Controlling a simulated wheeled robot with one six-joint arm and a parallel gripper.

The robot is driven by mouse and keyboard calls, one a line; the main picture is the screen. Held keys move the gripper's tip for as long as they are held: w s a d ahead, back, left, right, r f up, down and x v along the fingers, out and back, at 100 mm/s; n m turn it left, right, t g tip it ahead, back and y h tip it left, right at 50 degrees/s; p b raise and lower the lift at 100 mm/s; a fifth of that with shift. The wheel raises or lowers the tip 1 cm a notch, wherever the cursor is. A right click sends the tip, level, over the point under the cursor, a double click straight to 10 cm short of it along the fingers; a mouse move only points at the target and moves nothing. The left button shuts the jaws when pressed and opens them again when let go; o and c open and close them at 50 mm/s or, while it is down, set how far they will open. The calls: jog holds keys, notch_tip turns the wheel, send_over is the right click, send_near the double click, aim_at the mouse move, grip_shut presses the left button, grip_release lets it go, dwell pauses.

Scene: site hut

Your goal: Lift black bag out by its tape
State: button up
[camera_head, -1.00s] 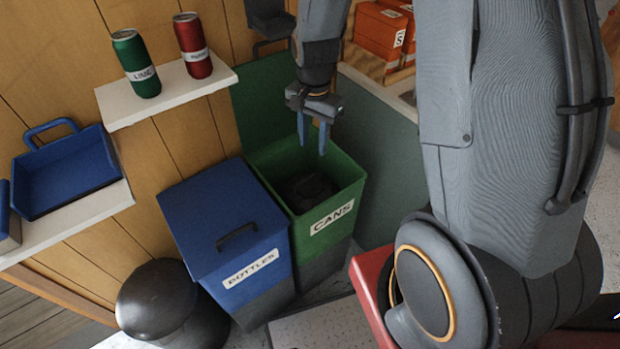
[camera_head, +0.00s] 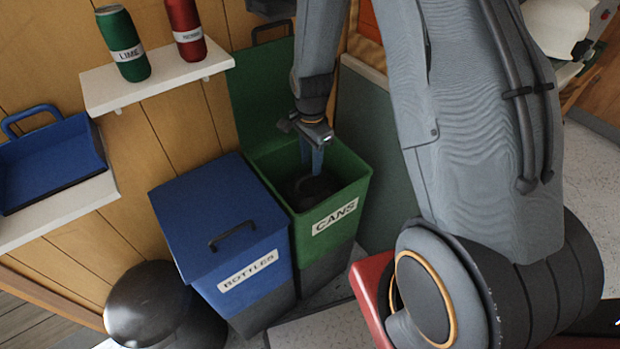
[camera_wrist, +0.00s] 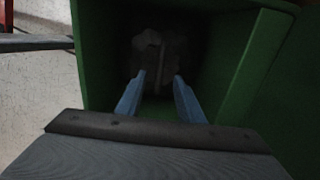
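The black bag (camera_head: 311,190) lies low inside the open green bin labelled CANS (camera_head: 340,213). In the wrist view the bag (camera_wrist: 160,52) is a dark, dim lump beyond my fingertips, with a slightly paler patch at its top left. I cannot make out the tape clearly. My gripper (camera_head: 313,160) points down into the bin mouth, its blue fingers above the bag. In the wrist view my gripper (camera_wrist: 158,78) has its two fingers apart with nothing seen clamped between them. Whether the tips touch the bag cannot be told.
The bin's green lid (camera_head: 262,100) stands open behind it. A closed blue bin labelled BOTTLES (camera_head: 215,212) adjoins on the left. A white shelf (camera_head: 160,80) holds a green can (camera_head: 124,45) and a red can (camera_head: 185,28). A dark rounded object (camera_head: 150,305) stands front left.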

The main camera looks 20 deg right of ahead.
jog(key=b, duration=0.3)
send_over(304, 191)
jog(key=w+d, duration=0.1)
jog(key=d, duration=0.2)
jog(key=shift+a+f, duration=0.15)
jog(key=shift+f, duration=1.35)
jog(key=shift+a+f, duration=0.1)
jog(key=shift+f, duration=1.4)
jog(key=shift+c, duration=0.2)
grip_shut()
jog(key=shift+r, duration=0.1)
